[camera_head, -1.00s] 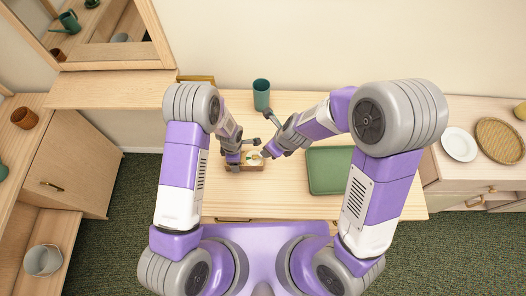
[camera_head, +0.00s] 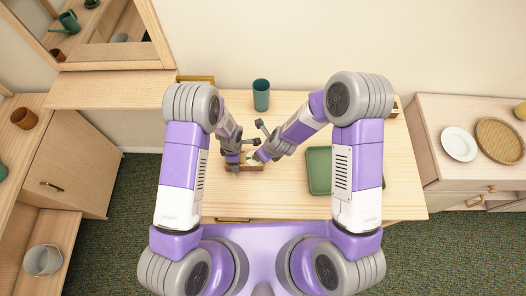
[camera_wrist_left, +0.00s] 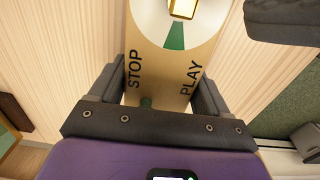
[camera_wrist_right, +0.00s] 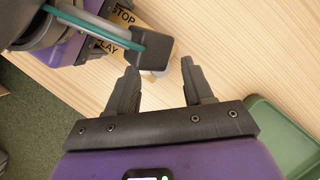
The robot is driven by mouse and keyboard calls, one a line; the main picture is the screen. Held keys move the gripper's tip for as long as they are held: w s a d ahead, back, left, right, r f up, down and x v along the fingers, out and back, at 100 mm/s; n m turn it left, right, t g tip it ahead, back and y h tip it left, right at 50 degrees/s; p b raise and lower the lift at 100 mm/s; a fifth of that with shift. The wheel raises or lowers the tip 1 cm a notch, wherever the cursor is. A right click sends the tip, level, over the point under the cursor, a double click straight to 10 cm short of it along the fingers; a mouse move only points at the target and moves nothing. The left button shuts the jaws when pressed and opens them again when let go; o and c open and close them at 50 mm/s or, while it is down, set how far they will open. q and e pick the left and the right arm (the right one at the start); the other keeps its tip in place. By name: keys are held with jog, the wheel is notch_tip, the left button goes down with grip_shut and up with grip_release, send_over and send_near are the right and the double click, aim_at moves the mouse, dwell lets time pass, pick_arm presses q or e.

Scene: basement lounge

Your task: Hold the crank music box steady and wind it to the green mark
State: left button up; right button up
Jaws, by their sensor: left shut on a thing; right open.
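The crank music box (camera_head: 250,167) is a small wooden box on the table. In the left wrist view the music box (camera_wrist_left: 165,75) has a tan top marked STOP and PLAY, a white dial (camera_wrist_left: 146,18), a green wedge mark (camera_wrist_left: 175,37) and a gold piece (camera_wrist_left: 183,8) at the dial's middle, cut by the frame edge. My left gripper (camera_wrist_left: 153,98) is shut on the box, one finger along each side. My right gripper (camera_wrist_right: 158,80) is open and empty beside the box. In the right wrist view my left arm hides much of the box (camera_wrist_right: 122,17). The crank handle is not clear.
A green cup (camera_head: 261,95) stands behind the box. A white plate (camera_head: 459,144) and a woven tray (camera_head: 499,141) are on the right cabinet. The table's front middle (camera_head: 260,200) is clear.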

jog(key=shift+w+a+f, duration=0.1)
jog(key=shift+a+f, duration=0.05)
jog(key=shift+f, duration=0.25)
grip_shut()
jog(key=shift+w+n, duration=0.1)
jog(key=shift+n, duration=0.2)
jog(key=shift+w+n+g+y, duration=0.4)
jog(key=shift+n+g, duration=0.1)
jog(key=shift+n, duration=0.7)
jog(key=shift+w+n+g, duration=0.2)
jog(key=shift+n+g, duration=0.05)
jog(key=shift+n, duration=0.45)
jog(key=shift+w+n+g, duration=0.2)
jog(key=shift+n+g, duration=0.05)
jog(key=shift+n, duration=0.45)
